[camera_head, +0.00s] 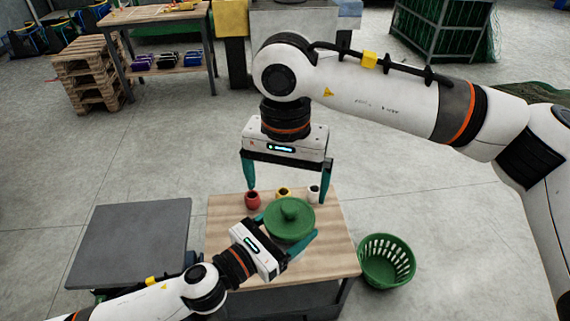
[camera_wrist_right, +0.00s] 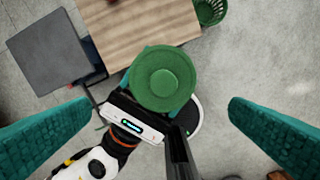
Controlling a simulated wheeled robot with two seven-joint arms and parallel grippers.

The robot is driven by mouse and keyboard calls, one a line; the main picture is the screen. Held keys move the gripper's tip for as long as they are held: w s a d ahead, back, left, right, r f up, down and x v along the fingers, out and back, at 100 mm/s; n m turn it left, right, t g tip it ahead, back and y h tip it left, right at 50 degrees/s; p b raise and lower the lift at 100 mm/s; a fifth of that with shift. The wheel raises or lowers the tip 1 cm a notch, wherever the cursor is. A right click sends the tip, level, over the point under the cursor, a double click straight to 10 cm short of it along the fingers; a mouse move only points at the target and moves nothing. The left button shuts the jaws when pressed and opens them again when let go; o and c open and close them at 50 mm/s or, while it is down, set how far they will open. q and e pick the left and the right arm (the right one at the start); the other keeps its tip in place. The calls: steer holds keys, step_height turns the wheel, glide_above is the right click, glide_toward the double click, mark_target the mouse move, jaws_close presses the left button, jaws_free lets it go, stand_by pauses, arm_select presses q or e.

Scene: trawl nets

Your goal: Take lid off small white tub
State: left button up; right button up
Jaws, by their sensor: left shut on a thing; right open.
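The lid also shows from above in the right wrist view (camera_wrist_right: 163,83). My left gripper (camera_head: 287,233) is shut around this lidded vessel from the lower left, one finger on each side. My right gripper (camera_head: 287,192) points down above the table. It is open and empty, with its fingers wide apart. A small white pot (camera_head: 314,191) stands behind the lid at the right.
A red pot (camera_head: 252,198) and a yellow pot (camera_head: 283,192) stand near the back of the wooden table (camera_head: 335,250). A green basket (camera_head: 386,260) is on the floor at right. A grey-topped stand (camera_head: 130,240) is at left.

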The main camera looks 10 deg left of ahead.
mark_target(286, 209)
step_height(286, 209, down, 8)
steer(key=shift+f, duration=0.15)
stand_by(0.3)
steer(key=c, duration=0.9)
steer(key=shift+r, duration=1.15)
